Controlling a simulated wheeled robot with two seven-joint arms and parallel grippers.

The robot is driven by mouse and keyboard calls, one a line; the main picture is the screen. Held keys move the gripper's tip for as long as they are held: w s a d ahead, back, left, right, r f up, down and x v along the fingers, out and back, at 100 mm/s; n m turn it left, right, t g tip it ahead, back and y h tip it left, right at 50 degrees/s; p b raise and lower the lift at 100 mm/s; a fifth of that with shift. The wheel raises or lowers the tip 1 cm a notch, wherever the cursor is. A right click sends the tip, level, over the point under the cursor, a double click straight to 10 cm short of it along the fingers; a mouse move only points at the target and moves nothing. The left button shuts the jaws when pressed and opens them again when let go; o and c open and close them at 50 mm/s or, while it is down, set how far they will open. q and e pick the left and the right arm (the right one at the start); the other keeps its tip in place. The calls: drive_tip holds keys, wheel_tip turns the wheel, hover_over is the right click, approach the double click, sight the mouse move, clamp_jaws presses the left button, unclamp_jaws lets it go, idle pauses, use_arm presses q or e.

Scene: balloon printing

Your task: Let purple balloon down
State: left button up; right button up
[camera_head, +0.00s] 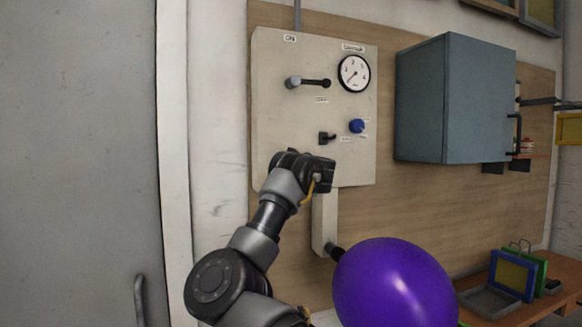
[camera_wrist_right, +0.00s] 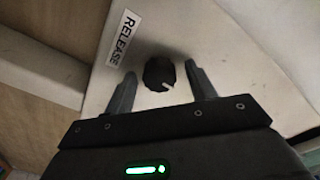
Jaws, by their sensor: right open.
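A large, inflated purple balloon (camera_head: 393,284) is at the bottom of the head view, beside a dark nozzle (camera_head: 337,252) below the wall panel (camera_head: 285,125). My right gripper (camera_head: 325,174) is at the lower part of the panel. In the right wrist view, its open fingers (camera_wrist_right: 161,72) stand on either side of a black round knob (camera_wrist_right: 158,72) with a white pointer mark. Small gaps show between knob and fingers. A "RELEASE" label (camera_wrist_right: 122,37) is beside the knob. I cannot make out this knob in the head view. My left gripper is not in view.
The panel also bears a gauge (camera_head: 353,73), a grey lever (camera_head: 307,83), a black control (camera_head: 327,138) and a blue knob (camera_head: 357,126). A blue-grey cabinet (camera_head: 455,100) juts out at right. A wooden table (camera_head: 525,306) with trays stands at lower right.

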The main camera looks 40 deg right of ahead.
drive_tip(key=c, duration=1)
drive_tip(key=shift+f+m+y+b, duration=0.1)
drive_tip(key=shift+m+y+b, duration=0.2)
drive_tip(key=shift+m+b, duration=2.75)
drive_tip(key=shift+m+y+b, duration=0.3)
drive_tip(key=shift+m, duration=5.35)
drive_tip(key=o, duration=1)
